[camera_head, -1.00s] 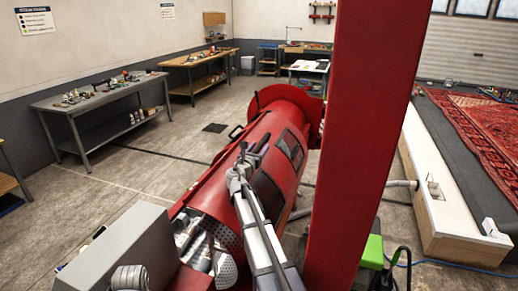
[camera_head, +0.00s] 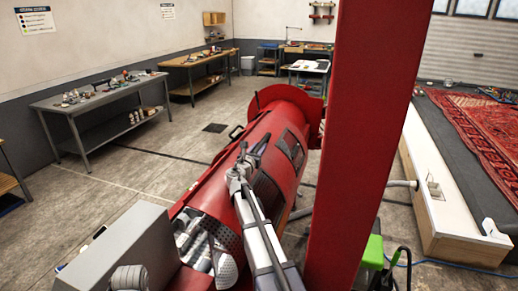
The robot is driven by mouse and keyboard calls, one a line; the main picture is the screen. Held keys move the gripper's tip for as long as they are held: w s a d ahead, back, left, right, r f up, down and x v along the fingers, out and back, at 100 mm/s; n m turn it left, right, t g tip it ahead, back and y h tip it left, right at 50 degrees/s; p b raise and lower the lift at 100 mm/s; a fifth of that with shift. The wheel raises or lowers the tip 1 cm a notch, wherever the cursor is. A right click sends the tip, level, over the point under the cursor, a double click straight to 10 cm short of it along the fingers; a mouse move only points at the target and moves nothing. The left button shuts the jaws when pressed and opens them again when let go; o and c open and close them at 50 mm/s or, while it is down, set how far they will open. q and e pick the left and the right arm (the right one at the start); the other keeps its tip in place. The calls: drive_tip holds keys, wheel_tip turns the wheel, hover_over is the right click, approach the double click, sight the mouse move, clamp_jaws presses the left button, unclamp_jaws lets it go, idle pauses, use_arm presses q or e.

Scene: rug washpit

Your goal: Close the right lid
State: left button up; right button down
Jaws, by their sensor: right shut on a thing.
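A long red drum (camera_head: 205,180) lies across the middle of the view. Its near end has an opening showing a perforated metal inner wall (camera_head: 226,236) and grey-white bundled material (camera_head: 192,243). Farther along the drum are dark panels or openings (camera_head: 291,146). My right gripper (camera_head: 242,153) is at the top of the drum, shut on a small part there, seemingly the edge or handle of a lid. The fingertips and held part are too small to make out clearly, and my arm hides part of the drum behind it.
A thick red column (camera_head: 362,130) stands right of my arm. A grey box (camera_head: 122,252) is at the lower left. A white-topped ledge (camera_head: 440,205) and red rugs (camera_head: 475,125) lie to the right. Workbenches (camera_head: 100,97) line the left wall, with clear floor between.

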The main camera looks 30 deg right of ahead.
drive_tip(key=shift+s, duration=0.1)
idle(0.7)
use_arm(q)
wheel_tip(320, 180, down, 5)
drive_tip(key=b, duration=0.5)
use_arm(e)
drive_tip(key=w+a+f+n, duration=0.2)
drive_tip(key=w+a, duration=0.6)
drive_tip(key=w, duration=0.1)
drive_tip(key=w+a+f+n, duration=0.2)
drive_tip(key=w+a+f, duration=0.1)
drive_tip(key=w+a, duration=0.4)
drive_tip(key=shift+w+a, duration=0.4)
drive_tip(key=shift+w, duration=0.85)
drive_tip(key=c, duration=0.7)
unclamp_jaws()
use_arm(q)
drive_tip(key=shift+s+r, duration=0.1)
use_arm(e)
drive_tip(key=shift+d, duration=0.1)
use_arm(q)
drive_tip(key=shift+r, duration=0.1)
use_arm(e)
drive_tip(key=shift+r, duration=0.2)
